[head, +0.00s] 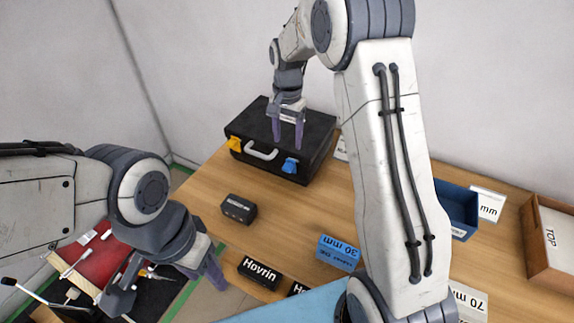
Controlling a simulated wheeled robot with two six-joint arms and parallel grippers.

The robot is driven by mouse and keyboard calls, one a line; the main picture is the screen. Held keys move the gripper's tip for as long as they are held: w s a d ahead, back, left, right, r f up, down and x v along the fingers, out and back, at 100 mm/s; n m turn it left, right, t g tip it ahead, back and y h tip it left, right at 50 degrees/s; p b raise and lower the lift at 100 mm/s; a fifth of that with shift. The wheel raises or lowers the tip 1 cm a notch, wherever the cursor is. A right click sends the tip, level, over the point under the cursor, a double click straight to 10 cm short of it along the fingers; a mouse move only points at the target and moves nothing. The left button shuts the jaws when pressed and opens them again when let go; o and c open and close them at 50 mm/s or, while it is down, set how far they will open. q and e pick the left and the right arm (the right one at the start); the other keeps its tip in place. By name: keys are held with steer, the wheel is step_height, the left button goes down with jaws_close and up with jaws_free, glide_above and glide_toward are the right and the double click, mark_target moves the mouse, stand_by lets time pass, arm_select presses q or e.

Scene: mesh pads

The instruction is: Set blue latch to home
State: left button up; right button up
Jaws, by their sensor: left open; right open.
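A black case (318,140) lies on the wooden table toward the back, with a white handle (262,151) on its front side. A blue latch (290,166) sits on that side to the right of the handle, and a yellow latch (235,144) to the left. My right gripper (287,146) is open and empty, with its purple fingers pointing down over the case, close to the blue latch; I cannot tell whether they touch the case. My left gripper (172,298) is open and empty at lower left, in front of the table.
A small black box (238,208) lies in the table's middle. A black Hovrin block (260,272) and a blue 30 mm block (338,252) are nearer. A blue bin (456,206) and wooden box (540,230) stand right. A red tray (95,258) is lower left.

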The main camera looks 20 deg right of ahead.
mark_target(288, 166)
step_height(288, 166, down, 10)
steer(key=shift+f+p, duration=0.15)
steer(key=shift+p, duration=0.7)
